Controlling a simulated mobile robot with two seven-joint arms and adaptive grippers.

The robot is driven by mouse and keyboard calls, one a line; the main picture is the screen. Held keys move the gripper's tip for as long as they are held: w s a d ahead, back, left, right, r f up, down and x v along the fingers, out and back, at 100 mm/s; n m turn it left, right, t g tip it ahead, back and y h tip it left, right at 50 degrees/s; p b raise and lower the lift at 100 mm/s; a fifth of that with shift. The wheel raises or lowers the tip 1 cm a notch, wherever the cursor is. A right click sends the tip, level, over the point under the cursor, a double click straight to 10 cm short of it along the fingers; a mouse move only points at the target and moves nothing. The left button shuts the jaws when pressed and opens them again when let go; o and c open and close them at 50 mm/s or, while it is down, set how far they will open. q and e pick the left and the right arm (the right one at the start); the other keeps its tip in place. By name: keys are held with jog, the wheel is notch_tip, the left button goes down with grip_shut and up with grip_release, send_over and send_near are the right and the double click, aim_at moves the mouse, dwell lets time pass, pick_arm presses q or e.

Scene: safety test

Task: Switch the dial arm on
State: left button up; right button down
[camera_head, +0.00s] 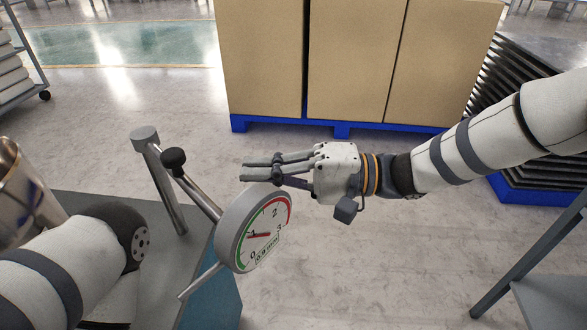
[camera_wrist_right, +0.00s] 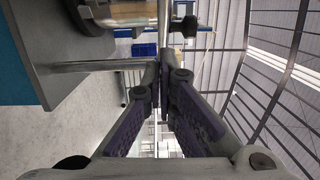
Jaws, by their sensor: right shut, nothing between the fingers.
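The round dial (camera_head: 258,232) has a white face with a green and red scale and a red needle pointing left near the 1. The dial arm (camera_head: 199,195) is a metal rod with a black knob (camera_head: 173,159), slanting up and left from the dial's back. My right gripper (camera_head: 243,172) is shut and empty, pointing left just above the dial's rim and right of the knob, apart from the knob. In the right wrist view its fingertips (camera_wrist_right: 162,65) meet near a metal rod. My left gripper is out of view; only its arm shows at lower left.
A metal post (camera_head: 160,180) stands left of the dial on a grey-topped stand (camera_head: 165,265). Large cardboard boxes (camera_head: 355,60) on a blue pallet (camera_head: 340,130) stand behind. A grey frame (camera_head: 530,255) is at right. Floor between is clear.

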aim_at(176, 173)
pick_arm(q)
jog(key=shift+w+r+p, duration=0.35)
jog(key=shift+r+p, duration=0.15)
jog(key=shift+p, duration=0.05)
pick_arm(e)
jog(key=s+a, duration=0.3)
jog(key=shift+a+r, duration=0.1)
jog(key=shift+a, duration=0.15)
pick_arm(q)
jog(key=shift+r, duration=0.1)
pick_arm(e)
jog(key=shift+s, duration=0.1)
